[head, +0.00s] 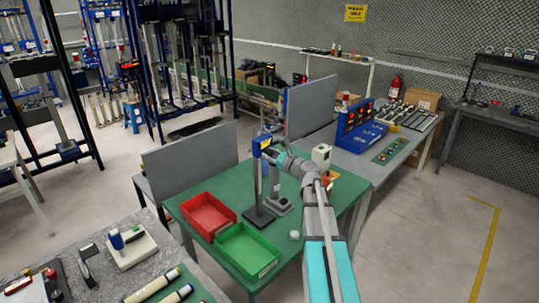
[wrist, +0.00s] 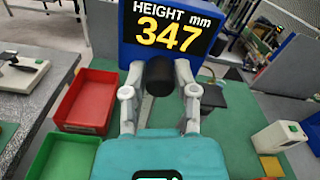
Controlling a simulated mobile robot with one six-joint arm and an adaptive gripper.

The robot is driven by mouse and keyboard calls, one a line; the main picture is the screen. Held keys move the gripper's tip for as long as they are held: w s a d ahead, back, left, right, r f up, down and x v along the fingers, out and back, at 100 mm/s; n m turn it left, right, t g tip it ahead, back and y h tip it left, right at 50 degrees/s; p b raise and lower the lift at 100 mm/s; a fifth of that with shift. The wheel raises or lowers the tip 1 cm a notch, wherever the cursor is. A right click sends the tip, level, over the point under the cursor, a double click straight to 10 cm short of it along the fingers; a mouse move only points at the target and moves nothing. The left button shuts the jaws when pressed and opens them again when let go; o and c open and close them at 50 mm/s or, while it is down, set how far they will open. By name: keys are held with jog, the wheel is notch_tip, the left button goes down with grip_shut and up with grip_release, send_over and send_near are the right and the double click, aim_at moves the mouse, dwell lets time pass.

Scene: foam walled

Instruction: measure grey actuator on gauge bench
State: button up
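The gauge bench (head: 345,193) is a green-topped table. On it stands a height gauge with a dark base (head: 257,218), an upright column and a blue display (head: 263,144). In the wrist view the display (wrist: 170,27) reads HEIGHT 347 mm. A grey upright cylinder on a grey foot (head: 279,204), which looks like the grey actuator, stands beside the column. My gripper (head: 272,153) is at the top of the gauge. In the wrist view its fingers (wrist: 160,82) flank a dark cylindrical end (wrist: 160,73); whether they press on it is unclear.
A red bin (head: 208,216) and a green bin (head: 247,250) sit at the bench's near left. A white-and-grey box (head: 321,155) stands to the right of my gripper. Grey panels (head: 190,158) rise behind the bench. A speckled table (head: 100,285) is at the lower left. Floor to the right is clear.

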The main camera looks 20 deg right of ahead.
grip_shut()
notch_tip(320, 180, down, 7)
jog(key=b, duration=0.7)
jog(key=shift+f, duration=0.2)
jog(key=o, duration=0.6)
grip_release()
jog(key=shift+s, duration=0.1)
jog(key=v, duration=1.2)
jog(key=shift+r, duration=0.1)
dwell(0.7)
